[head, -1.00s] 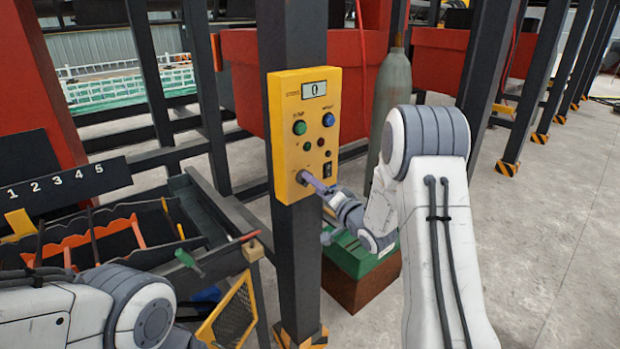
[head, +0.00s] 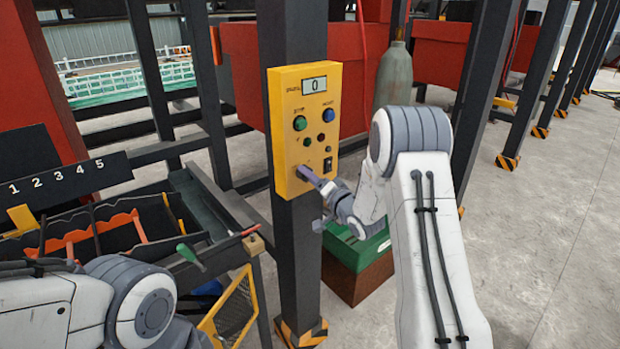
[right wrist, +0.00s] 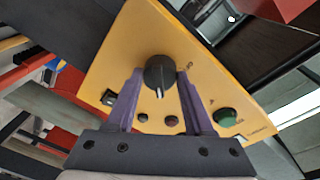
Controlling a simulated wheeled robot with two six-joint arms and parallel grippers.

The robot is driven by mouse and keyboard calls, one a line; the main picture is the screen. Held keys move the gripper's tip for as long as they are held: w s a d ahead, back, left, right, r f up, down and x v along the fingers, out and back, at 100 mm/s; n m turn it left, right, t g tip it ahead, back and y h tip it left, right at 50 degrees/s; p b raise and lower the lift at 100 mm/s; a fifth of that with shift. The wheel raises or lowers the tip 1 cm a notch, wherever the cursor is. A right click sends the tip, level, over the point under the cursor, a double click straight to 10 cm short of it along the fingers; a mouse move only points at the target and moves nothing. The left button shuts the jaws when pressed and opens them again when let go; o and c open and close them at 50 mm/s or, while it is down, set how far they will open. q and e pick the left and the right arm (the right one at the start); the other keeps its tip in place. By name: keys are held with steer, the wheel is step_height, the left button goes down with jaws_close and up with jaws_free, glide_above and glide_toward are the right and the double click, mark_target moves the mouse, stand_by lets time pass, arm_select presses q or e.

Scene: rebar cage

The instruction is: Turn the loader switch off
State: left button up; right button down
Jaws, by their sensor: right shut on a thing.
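The yellow control box (head: 288,140) is fixed to a dark post in the head view. Its loader switch appears as a black rotary knob (right wrist: 160,70) in the right wrist view, with a white pointer mark toward the picture's bottom. My right gripper (head: 304,174) reaches the lower left of the box. Its two purple fingers are shut on the knob, one on each side, in the right wrist view (right wrist: 160,82). In the head view the fingers partly hide the knob. My left arm shows at the bottom left, but its gripper is not in view.
The box also carries a green button (head: 299,123), a blue button (head: 328,115), a small display (head: 314,85) and a black rocker switch (head: 327,165). A grey gas cylinder (head: 394,78) stands behind my right arm. Open concrete floor (head: 540,230) lies to the right.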

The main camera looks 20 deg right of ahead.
steer(key=shift+d+f+n+t+y+b, duration=0.1)
steer(key=shift+n+y+b, duration=0.25)
steer(key=shift+n+b, duration=3.1)
steer(key=shift+a+f+n+t+y+b, duration=0.1)
steer(key=shift+n+y+b, duration=0.3)
steer(key=shift+n+b, duration=3)
steer(key=shift+d+f+n+t+y+b, duration=0.1)
steer(key=shift+n+y+b, duration=0.25)
steer(key=shift+n+b, duration=3.05)
steer(key=shift+r+m+b, duration=0.1)
steer(key=shift+m+b, duration=0.45)
steer(key=shift+b, duration=0.1)
steer(key=shift+c, duration=1.4)
jaws_free()
steer(key=shift+s, duration=0.1)
steer(key=b+v, duration=0.1)
steer(key=v, duration=0.9)
